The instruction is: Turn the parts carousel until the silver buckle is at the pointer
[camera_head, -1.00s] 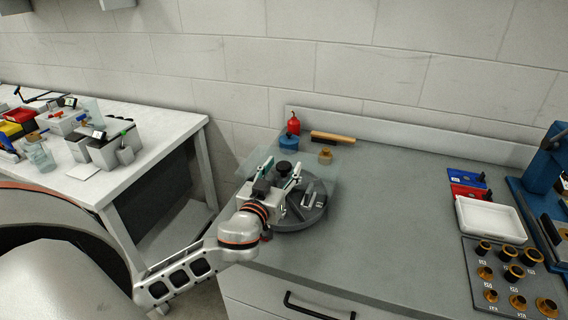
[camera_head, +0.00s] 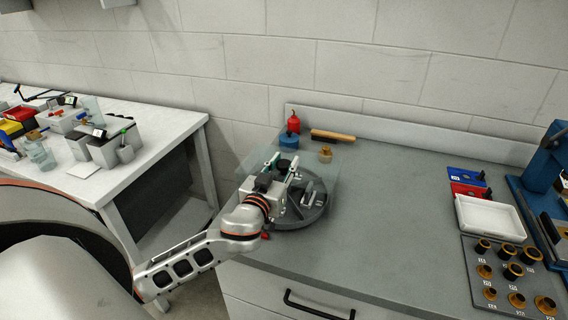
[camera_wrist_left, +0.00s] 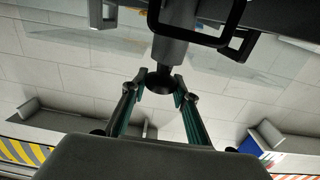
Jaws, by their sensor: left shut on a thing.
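The parts carousel (camera_head: 298,222) is a round dark grey tray with divided compartments at the left end of the bench. Small silver parts (camera_head: 309,197) lie in its right compartments; I cannot tell which one is the buckle. My left gripper (camera_head: 282,164) is above the carousel's middle, with its arm covering the left side of the tray. In the left wrist view its fingertips are shut on a round black knob (camera_wrist_left: 160,81). A small red piece (camera_head: 265,236) at the tray's front left edge may be the pointer. My right gripper is not in view.
Behind the carousel stand a blue container (camera_head: 289,140), a red bottle (camera_head: 293,123), a brass-coloured part (camera_head: 325,154) and a wooden-handled brush (camera_head: 332,136). A white tray (camera_head: 490,219) is at right. The middle of the bench (camera_head: 385,215) is clear.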

